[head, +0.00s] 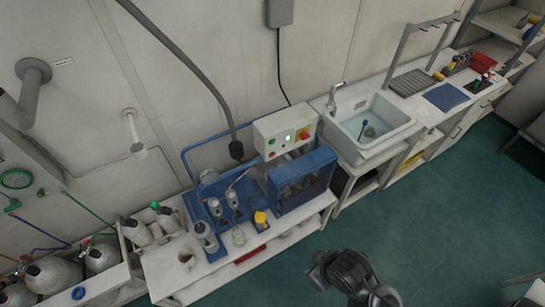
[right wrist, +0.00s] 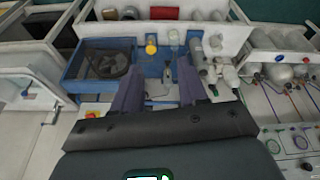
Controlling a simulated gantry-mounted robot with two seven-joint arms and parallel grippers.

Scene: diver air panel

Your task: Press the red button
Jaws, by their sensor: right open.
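A pale control box (head: 285,131) stands on the wall side of the blue compressor unit in the head view. A red mushroom button on a yellow plate (head: 302,136) is on its right part. Smaller coloured buttons are on its left part, too small to tell well. The red and yellow button also shows at the lower left of the right wrist view (right wrist: 92,115). My right gripper (right wrist: 160,72) is open and empty, its two fingers apart over the bench, to the right of the button in that view. My left gripper is not in view.
The blue machine (head: 303,181) has a caged front and a yellow cap (head: 260,217) beside it. A sink (head: 372,122) is to the right, and grey cylinders (head: 103,257) stand at left. A hose hangs above the bench. The green floor in front is clear.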

